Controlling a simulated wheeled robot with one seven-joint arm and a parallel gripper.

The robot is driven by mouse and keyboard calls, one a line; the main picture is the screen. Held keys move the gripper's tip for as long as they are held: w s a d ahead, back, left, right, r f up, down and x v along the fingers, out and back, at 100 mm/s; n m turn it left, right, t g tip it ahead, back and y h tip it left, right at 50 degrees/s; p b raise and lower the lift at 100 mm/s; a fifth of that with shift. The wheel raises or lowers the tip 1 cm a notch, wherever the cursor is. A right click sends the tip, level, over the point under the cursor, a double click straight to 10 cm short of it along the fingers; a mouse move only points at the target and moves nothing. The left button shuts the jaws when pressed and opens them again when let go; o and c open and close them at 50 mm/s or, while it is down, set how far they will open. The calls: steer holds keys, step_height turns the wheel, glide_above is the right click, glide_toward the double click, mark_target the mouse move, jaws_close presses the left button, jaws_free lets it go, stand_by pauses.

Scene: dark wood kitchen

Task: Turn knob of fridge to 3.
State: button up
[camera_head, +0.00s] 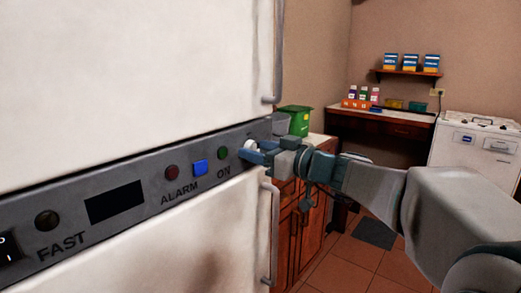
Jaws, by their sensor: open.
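The white fridge (130,80) fills the left side, with a grey control panel (140,185) running across it. The panel has a round white knob (250,146) near its right end. My gripper (250,152) is at the knob, with its fingers open and close around or against it. I cannot tell whether the fingers touch the knob. The knob is partly hidden by the fingers, and its number marks cannot be read.
The panel also has a dark display (115,202), a blue button (200,168), round lights and a black switch (8,246). Door handles (270,235) stick out near my gripper. A wooden cabinet with a green box (298,120) stands behind; a white appliance (475,145) is at the right.

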steer(key=c, duration=0.9)
steer(key=shift+c, duration=0.2)
steer(key=shift+f+m+b, duration=0.1)
steer(key=shift+m+b, duration=0.2)
steer(key=shift+b, duration=0.15)
